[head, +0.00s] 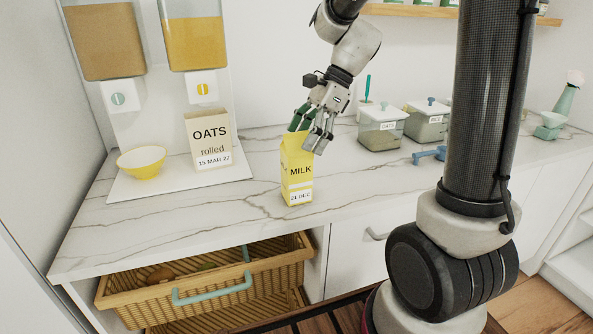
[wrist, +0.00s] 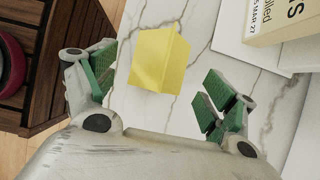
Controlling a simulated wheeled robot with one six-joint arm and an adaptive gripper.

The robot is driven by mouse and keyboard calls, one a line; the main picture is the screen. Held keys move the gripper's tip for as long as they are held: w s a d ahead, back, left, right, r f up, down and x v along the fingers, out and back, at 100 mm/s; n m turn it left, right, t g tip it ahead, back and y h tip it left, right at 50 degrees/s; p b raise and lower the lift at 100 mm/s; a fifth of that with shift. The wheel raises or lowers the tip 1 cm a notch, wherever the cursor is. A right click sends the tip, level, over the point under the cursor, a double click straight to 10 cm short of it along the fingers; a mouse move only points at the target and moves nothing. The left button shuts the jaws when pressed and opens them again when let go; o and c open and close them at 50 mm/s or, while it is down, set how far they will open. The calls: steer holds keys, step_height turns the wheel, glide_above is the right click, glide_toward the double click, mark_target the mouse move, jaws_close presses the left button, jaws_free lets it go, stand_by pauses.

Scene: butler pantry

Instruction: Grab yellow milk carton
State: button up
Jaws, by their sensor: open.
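The yellow milk carton (head: 297,171) stands upright on the marble counter in the head view, with "MILK" and "21 DEC" on its front. In the wrist view its yellow top (wrist: 159,58) lies ahead of the fingers, between them. My gripper (head: 311,126) is just above and slightly right of the carton's top in the head view. In the wrist view my gripper (wrist: 155,90) has its green-padded fingers spread wide. I see no pad pressed on the carton. The carton's lower part is hidden in the wrist view.
The oats carton (head: 209,139) and yellow bowl (head: 141,162) stand on a white board to the left, under two dispensers. Labelled canisters (head: 382,127) and a blue scoop (head: 429,154) are to the right. A wicker drawer (head: 215,271) stands open below the counter (head: 240,205).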

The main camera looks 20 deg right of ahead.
mark_target(296, 150)
steer(key=x, duration=0.4)
steer(key=shift+a+r, duration=0.1)
steer(key=shift+a, duration=0.1)
jaws_close()
